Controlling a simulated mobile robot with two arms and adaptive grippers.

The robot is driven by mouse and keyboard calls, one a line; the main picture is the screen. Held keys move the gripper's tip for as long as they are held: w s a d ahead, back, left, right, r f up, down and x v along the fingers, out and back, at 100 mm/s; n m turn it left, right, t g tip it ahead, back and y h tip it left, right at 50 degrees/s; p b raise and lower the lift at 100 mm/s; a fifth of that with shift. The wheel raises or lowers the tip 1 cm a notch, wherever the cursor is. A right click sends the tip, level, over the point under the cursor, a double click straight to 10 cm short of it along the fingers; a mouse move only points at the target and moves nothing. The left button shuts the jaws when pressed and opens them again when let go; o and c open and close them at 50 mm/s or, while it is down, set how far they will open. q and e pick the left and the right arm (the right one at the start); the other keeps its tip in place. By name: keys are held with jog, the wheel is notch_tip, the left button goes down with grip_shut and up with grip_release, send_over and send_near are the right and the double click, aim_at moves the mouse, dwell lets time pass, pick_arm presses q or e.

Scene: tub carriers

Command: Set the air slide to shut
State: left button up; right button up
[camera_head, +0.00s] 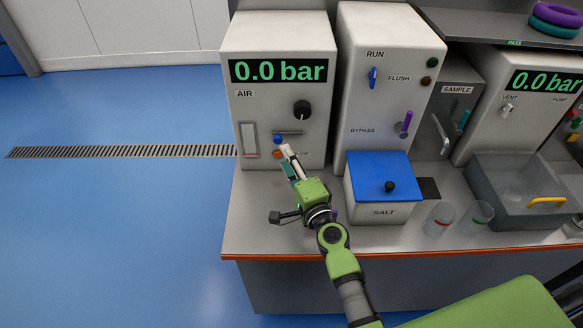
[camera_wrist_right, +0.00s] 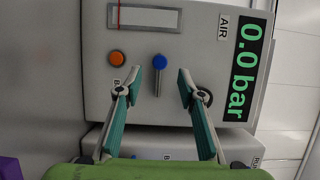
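The air slide is on the front of the white AIR box (camera_head: 237,110). It has a blue knob (camera_head: 278,139) on a short grey bar or slot running to the right. In the right wrist view, turned sideways, the blue knob (camera_wrist_right: 159,61) is at the upper end of the grey bar (camera_wrist_right: 158,85). My right gripper (camera_head: 287,151) is in front of the box, just below the knob in the head view. In the right wrist view its fingers (camera_wrist_right: 159,73) are spread, with the knob in the gap and no visible contact. My left gripper is not in view.
An orange button (camera_wrist_right: 117,59) and a dark dial (camera_head: 302,108) are close to the slide. The blue-lidded SALT box (camera_head: 375,210) stands right of my right gripper. Glass beakers (camera_head: 440,219) and a grey tub (camera_head: 505,205) are farther right. Bare bench is left of the gripper.

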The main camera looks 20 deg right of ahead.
jog(key=shift+s+d, duration=0.15)
jog(key=shift+s, duration=1.35)
